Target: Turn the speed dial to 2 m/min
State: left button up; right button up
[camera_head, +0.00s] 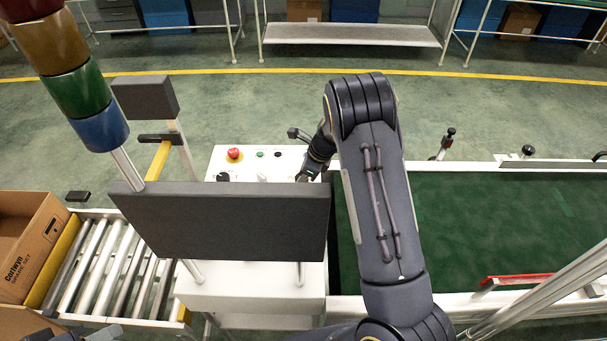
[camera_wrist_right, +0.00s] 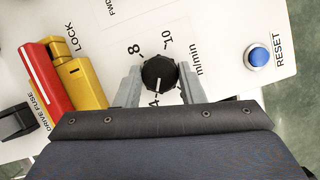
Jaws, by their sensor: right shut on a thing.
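The speed dial (camera_wrist_right: 159,74) is a black ridged knob with a white pointer line, in the right wrist view. It sits on a white panel marked 4, 8, 10 and m/min. The pointer faces down the picture, close to the 4; nearby marks are hidden by the gripper. My right gripper (camera_wrist_right: 159,84) is shut on the dial, one grey finger at each side. In the head view the right gripper (camera_head: 306,175) is at the right edge of the control box (camera_head: 245,310), and the dial cannot be made out. Dark and grey parts at the bottom left edge may be my left gripper (camera_head: 100,332).
A blue RESET button (camera_wrist_right: 258,57) and a red and yellow lock switch (camera_wrist_right: 80,75) flank the dial. A red button (camera_head: 234,154) stands on the panel. A dark screen (camera_head: 220,222) rises in front. A green belt (camera_head: 500,225) lies right, rollers (camera_head: 105,265) and a carton (camera_head: 30,245) left.

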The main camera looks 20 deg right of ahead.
jog(key=shift+n, duration=0.3)
jog(key=n+g, duration=0.1)
jog(key=n, duration=0.1)
jog(key=n+y+b, duration=0.1)
jog(key=n, duration=0.2)
jog(key=shift+w+d+g, duration=0.1)
jog(key=shift+w+g, duration=0.1)
jog(key=shift+g, duration=0.2)
jog(key=n+g+b, duration=0.1)
jog(key=n+g, duration=0.1)
jog(key=n, duration=0.4)
jog(key=shift+w+b, duration=0.15)
jog(key=shift+b, duration=0.15)
jog(key=shift+n+g, duration=0.3)
jog(key=o, duration=1)
jog(key=b+v, duration=0.1)
jog(key=v, duration=0.6)
jog(key=shift+r, duration=0.45)
jog(key=shift+d, duration=0.15)
